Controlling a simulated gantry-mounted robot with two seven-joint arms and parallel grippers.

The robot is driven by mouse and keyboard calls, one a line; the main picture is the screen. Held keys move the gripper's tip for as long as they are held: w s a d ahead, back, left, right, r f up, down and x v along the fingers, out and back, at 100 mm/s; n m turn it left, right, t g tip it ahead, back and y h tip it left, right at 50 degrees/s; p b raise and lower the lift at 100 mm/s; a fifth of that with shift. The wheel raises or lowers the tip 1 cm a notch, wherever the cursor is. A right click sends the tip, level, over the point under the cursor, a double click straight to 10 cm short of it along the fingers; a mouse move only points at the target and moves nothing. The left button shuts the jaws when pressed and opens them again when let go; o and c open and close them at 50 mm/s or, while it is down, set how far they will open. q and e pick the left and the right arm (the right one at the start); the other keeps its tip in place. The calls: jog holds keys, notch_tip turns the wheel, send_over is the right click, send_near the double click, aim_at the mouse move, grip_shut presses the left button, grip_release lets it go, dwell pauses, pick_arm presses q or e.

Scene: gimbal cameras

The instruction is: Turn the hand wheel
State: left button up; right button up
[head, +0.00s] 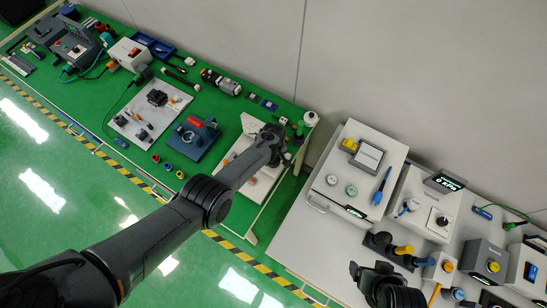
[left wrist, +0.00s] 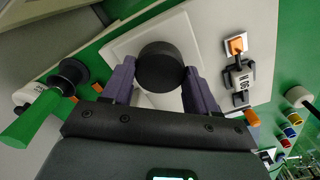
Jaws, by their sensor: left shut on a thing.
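A dark round knob, which looks like the hand wheel (left wrist: 160,66), stands on a square white plate (left wrist: 118,48) in the left wrist view. My left gripper (left wrist: 158,78) has its two purple-grey fingers on either side of the knob and is shut on it. In the head view my left gripper (head: 272,146) is over a white board (head: 263,188) at the right end of the green bench, and my arm hides the knob. Dark parts of my right arm (head: 385,286) show at the bottom; its jaws cannot be made out.
In the left wrist view a green-handled part (left wrist: 35,118) is left of the gripper, and a switch with a tag (left wrist: 240,80) is right. The green bench (head: 228,110) also holds a blue device (head: 192,140) with a red handle. A grey bench (head: 290,238) with instruments stands at right.

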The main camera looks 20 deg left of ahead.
pick_arm(q)
jog(key=n, duration=0.4)
jog(key=shift+b, duration=0.4)
jog(key=shift+n, duration=0.6)
jog(key=o, duration=1.1)
jog(key=shift+c, duration=0.2)
jog(key=shift+r, duration=0.15)
jog(key=shift+r, duration=0.3)
notch_tip(320, 180, up, 10)
jog(key=p, duration=0.4)
jog(key=shift+p, duration=0.4)
